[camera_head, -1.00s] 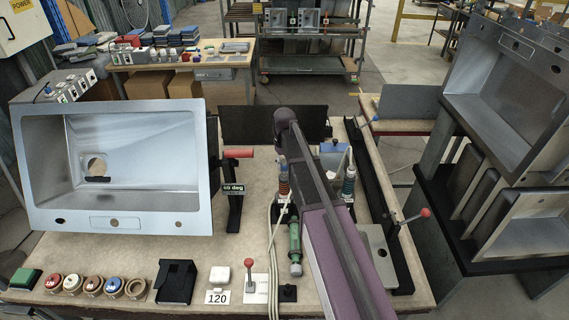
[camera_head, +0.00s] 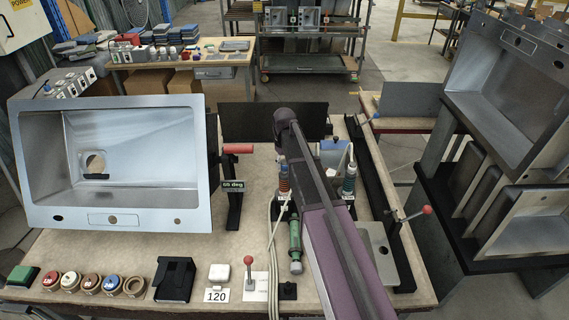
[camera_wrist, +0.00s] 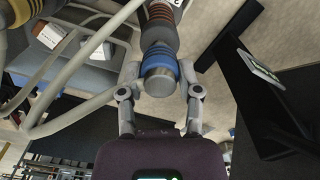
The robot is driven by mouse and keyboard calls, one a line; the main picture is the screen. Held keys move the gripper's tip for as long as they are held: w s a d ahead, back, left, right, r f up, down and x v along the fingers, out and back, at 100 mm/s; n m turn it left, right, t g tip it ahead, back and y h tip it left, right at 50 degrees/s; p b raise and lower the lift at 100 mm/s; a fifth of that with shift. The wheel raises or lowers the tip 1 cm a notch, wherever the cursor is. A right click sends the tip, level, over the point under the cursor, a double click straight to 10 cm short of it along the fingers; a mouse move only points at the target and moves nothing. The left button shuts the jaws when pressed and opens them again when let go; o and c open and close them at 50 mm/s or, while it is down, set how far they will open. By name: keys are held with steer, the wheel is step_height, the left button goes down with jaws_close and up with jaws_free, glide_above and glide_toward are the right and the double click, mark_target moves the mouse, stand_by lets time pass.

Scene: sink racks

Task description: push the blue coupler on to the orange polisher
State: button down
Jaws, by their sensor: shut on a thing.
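The orange polisher (camera_head: 284,186), with orange-brown rings, stands left of my arm in the head view. In the wrist view its ringed body (camera_wrist: 160,28) runs up and away from the gripper. The blue coupler (camera_wrist: 158,66) is a blue band around a silver round end, in line with the ringed body. A grey collar lies between blue and brown; I cannot tell whether the coupler is fully seated. My gripper (camera_wrist: 160,84) is shut on the blue coupler, one finger on each side. In the head view my arm hides most of the gripper.
A second polisher with teal rings (camera_head: 348,184) stands right of my arm. A green tool (camera_head: 295,240) and pale hoses (camera_head: 274,235) lie close in front. The steel sink (camera_head: 110,222) is at left. A black rail with a red-knobbed lever (camera_head: 426,210) bounds the right side.

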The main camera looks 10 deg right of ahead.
steer(key=shift+f+b, duration=0.75)
steer(key=shift+f, duration=0.05)
steer(key=shift+c, duration=1)
jaws_free()
steer(key=shift+r+p, duration=0.3)
